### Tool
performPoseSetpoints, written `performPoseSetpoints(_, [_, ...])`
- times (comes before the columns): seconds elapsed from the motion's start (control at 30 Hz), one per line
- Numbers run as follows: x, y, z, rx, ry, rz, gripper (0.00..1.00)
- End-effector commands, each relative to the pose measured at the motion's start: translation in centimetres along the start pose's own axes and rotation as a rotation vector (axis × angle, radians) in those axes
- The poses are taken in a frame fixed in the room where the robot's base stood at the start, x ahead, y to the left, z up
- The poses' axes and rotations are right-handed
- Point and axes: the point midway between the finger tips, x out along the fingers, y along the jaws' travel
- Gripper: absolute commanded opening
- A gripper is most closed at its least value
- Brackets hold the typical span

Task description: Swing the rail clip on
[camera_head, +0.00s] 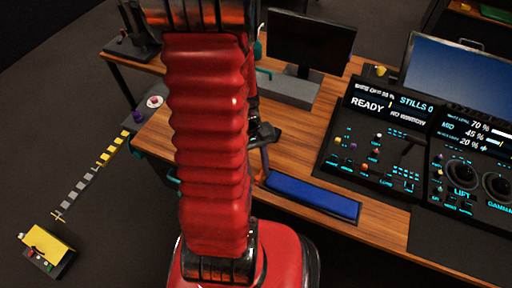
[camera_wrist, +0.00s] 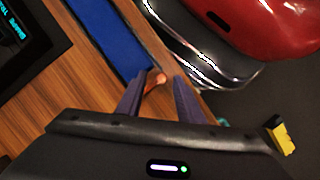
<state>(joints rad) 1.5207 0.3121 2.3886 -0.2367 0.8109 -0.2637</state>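My gripper (camera_wrist: 158,84) points down at the wooden desk edge in the wrist view. Its two dark fingers are apart. A small copper-orange piece (camera_wrist: 154,79) shows between the fingertips, close to the left finger; I cannot tell if they touch. It may be the rail clip, but its shape is mostly unclear. In the head view my gripper (camera_head: 264,136) is partly hidden behind my red arm, over the desk, left of the blue pad. A thin brownish upright piece (camera_head: 264,160) shows just below it. No rail can be made out clearly.
The blue pad (camera_head: 312,196) lies along the front of the wooden desk (camera_head: 300,140). A control panel (camera_head: 372,150) with a READY display stands right. A monitor (camera_head: 308,42) is at the back. A yellow-topped box (camera_head: 46,246) is on the floor at left.

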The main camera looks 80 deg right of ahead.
Motion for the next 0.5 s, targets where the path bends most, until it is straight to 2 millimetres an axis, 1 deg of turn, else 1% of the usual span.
performPoseSetpoints(0.17, [-2.1, 0.1, 0.0, 0.001, 0.003, 0.002, 0.34])
performPoseSetpoints(0.5, [-8.0, 0.3, 0.1, 0.001, 0.004, 0.002, 0.34])
